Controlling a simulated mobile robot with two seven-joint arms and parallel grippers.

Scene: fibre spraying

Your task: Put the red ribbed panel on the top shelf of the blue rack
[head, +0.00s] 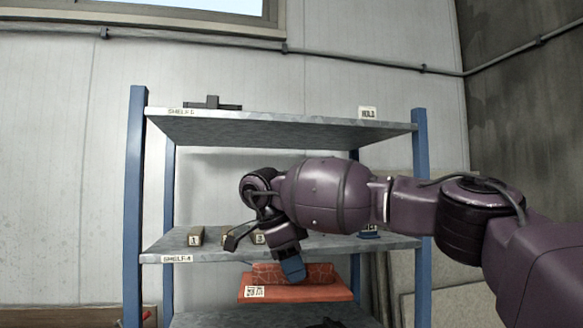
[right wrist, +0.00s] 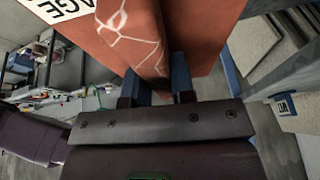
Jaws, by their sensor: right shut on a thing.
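The red ribbed panel (head: 322,293) has a raised block with pale crack-like lines and a white label. In the head view it hangs roughly level, just below the front edge of the middle shelf. My right gripper (head: 290,268) is shut on the raised block from above. In the right wrist view the panel (right wrist: 205,30) lies beyond the blue fingers of the gripper (right wrist: 160,85), with part of its label at the top left. The blue rack (head: 133,200) stands ahead, and its grey top shelf (head: 280,130) is well above the panel. My left gripper is not in view.
The top shelf holds a dark fixture (head: 213,103) at the back left; its right part looks clear. The middle shelf (head: 190,254) carries several small labelled blocks (head: 196,236). My right arm crosses in front of the rack. A lower shelf (head: 215,320) shows at the bottom.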

